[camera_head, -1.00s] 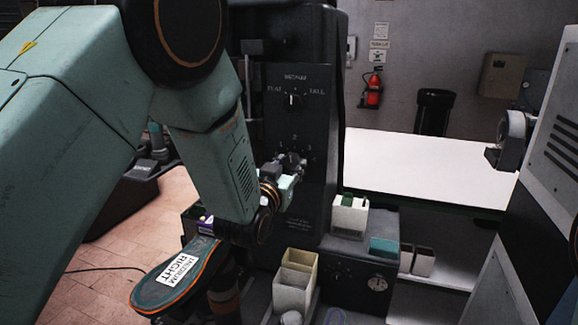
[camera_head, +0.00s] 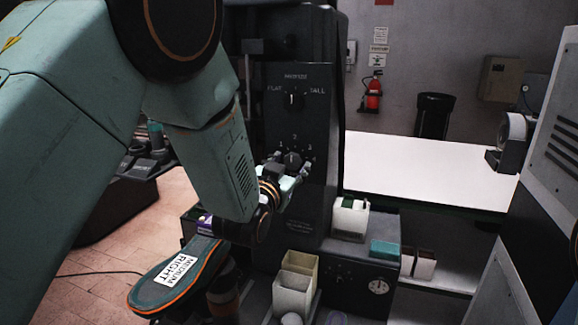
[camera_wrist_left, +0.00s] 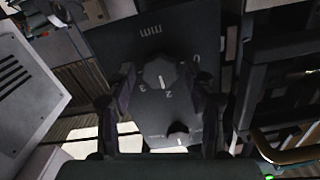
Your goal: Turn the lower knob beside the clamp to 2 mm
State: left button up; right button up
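The lower knob (camera_head: 292,160) is a dark dial low on the black press column. My left gripper (camera_head: 291,170) is at this knob, with a finger on each side of it. In the left wrist view the knob (camera_wrist_left: 160,73) sits between the two fingertips of my left gripper (camera_wrist_left: 161,80). Whether the fingers touch it cannot be made out. The knob's white mark points close to the printed 2 (camera_wrist_left: 168,93), slightly toward the 3 (camera_wrist_left: 141,86). The letters "mm" (camera_wrist_left: 150,30) show upside down there. My right gripper is not in view.
An upper knob (camera_head: 292,99) marked FLAT, MEDIUM and TALL sits above. Small bins (camera_head: 294,286) and a white box (camera_head: 350,218) stand near the press base. A white tabletop (camera_head: 430,170) lies behind.

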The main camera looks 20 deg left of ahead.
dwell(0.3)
pick_arm(q)
jog(key=s, duration=1.2)
jog(key=shift+a, duration=0.2)
